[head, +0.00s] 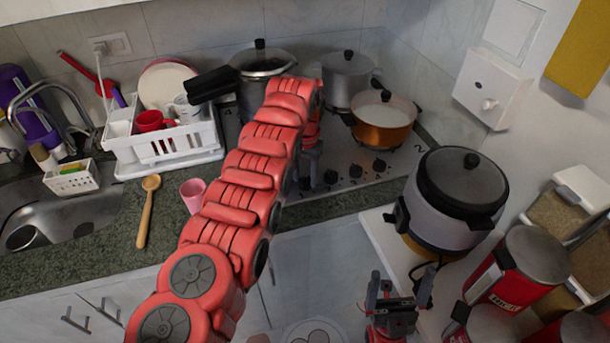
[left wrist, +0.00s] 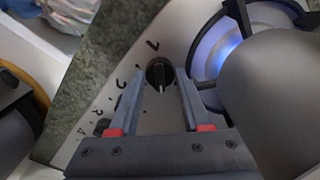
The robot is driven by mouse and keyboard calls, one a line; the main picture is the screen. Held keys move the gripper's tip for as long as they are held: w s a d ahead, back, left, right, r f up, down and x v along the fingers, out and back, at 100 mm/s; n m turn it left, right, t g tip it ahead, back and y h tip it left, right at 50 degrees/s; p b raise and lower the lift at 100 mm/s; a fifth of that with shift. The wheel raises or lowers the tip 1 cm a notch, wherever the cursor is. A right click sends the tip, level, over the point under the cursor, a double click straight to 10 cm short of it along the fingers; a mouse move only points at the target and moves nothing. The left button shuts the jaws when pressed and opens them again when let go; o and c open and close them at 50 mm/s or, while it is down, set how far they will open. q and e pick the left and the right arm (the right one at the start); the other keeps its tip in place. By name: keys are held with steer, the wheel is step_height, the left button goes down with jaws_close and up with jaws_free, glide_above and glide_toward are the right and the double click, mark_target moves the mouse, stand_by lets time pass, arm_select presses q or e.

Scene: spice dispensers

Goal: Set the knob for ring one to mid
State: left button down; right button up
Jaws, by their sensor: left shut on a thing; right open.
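My left gripper (head: 309,176) reaches down to the front left of the stove panel (head: 345,195). In the left wrist view its fingers (left wrist: 159,82) sit on both sides of a round black knob (left wrist: 159,74), shut on it. A mark that looks like a 1 (left wrist: 152,45) is beside this knob. The knob's raised grip runs roughly up and down in that view; its exact setting is hard to read. Beside it, a burner (left wrist: 230,42) shows a blue flame under a grey pot (left wrist: 275,85). My right gripper (head: 398,300) is open and empty at the lower right.
Several other knobs, one of them (head: 355,171), line the panel's front. A pressure cooker (head: 262,75), a grey pot (head: 347,78) and a copper pan (head: 383,117) stand on the stove. A rice cooker (head: 455,200) and red canisters (head: 515,265) stand at right.

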arm_select(q)
steer(key=shift+m, duration=0.3)
steer(key=shift+c, duration=1.8)
jaws_free()
steer(key=shift+r, duration=0.1)
